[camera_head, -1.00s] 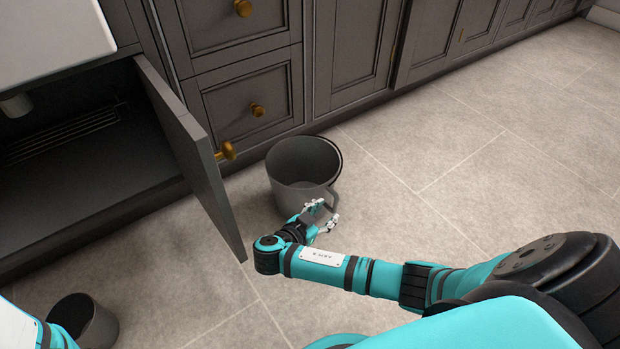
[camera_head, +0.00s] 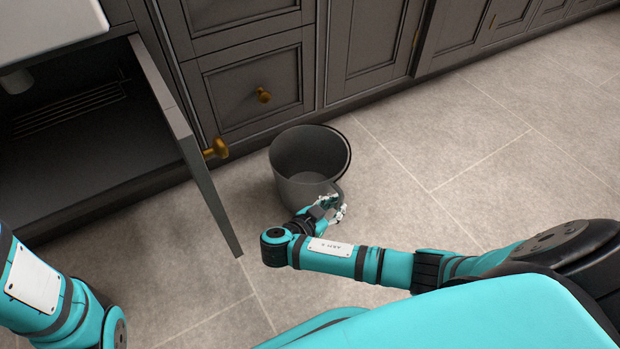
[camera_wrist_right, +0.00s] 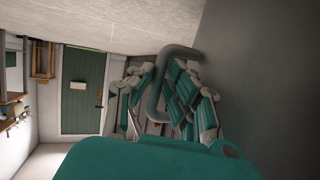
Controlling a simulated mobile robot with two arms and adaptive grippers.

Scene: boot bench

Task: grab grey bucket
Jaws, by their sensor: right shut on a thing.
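The grey bucket (camera_head: 300,190) stands upright on the tiled floor in front of the drawers, its mouth open and its inside empty. Its side handle faces my right arm. My right gripper (camera_head: 328,208) is at the bucket's near right side, shut on that handle. In the right wrist view the bent grey handle (camera_wrist_right: 155,100) passes between the fingers, and the bucket's wall (camera_wrist_right: 270,80) fills the right side. My left arm shows at the lower left of the head view, but its gripper is out of view.
An open cabinet door (camera_head: 190,150) with a brass knob (camera_head: 216,149) stands just left of the bucket. Dark drawers (camera_head: 255,85) and cupboards rise behind it. The floor (camera_head: 480,130) to the right is clear. A green door (camera_wrist_right: 82,90) shows in the right wrist view.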

